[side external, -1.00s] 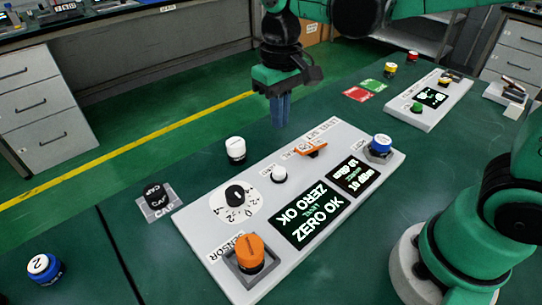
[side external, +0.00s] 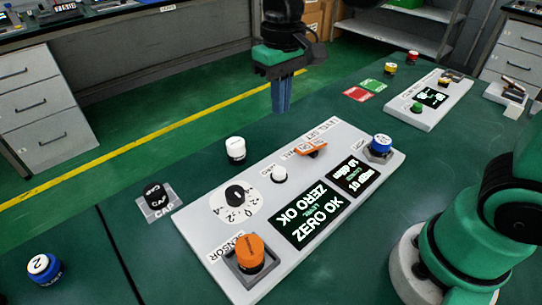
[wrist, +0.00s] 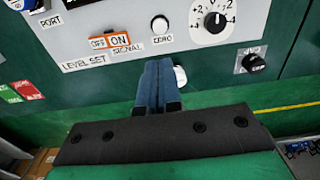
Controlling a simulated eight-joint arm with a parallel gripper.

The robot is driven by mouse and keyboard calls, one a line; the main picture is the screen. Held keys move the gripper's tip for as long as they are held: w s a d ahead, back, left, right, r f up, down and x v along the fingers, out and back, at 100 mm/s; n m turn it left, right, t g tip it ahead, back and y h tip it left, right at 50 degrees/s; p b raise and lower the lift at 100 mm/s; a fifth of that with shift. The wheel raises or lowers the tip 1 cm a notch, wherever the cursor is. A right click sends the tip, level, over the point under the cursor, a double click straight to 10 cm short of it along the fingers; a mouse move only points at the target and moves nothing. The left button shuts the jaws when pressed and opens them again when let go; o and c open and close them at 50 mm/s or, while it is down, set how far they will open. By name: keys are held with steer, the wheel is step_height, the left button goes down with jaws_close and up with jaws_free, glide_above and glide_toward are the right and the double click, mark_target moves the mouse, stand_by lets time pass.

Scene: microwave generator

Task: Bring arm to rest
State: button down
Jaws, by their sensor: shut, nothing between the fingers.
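My gripper (side external: 281,96) is shut and empty, with its blue fingers pointing down. In the side external view it hangs in the air above and behind the grey panel (side external: 215,243). The fingers also show in the wrist view (wrist: 158,88), pressed together, with the panel (wrist: 190,55) beyond them. The panel carries a dial (side external: 235,198), a white button (side external: 279,174), an orange switch (side external: 312,149) and an orange sensor cap (side external: 250,251). Its screen (side external: 312,212) reads ZERO OK. A blue connector (side external: 380,146) sits at its right end.
A white-topped knob (side external: 236,149) stands behind the panel. A black cap (side external: 157,194) sits on a holder at the left, and a blue cylinder (side external: 44,267) stands farther left. A second panel (side external: 452,108) is at the back right. The air around my gripper looks clear.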

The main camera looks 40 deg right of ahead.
steer(key=s+d+f+t, duration=0.3)
steer(key=s+d+t, duration=0.1)
steer(key=t, duration=0.3)
steer(key=shift+s+d, duration=0.2)
steer(key=shift+d, duration=0.3)
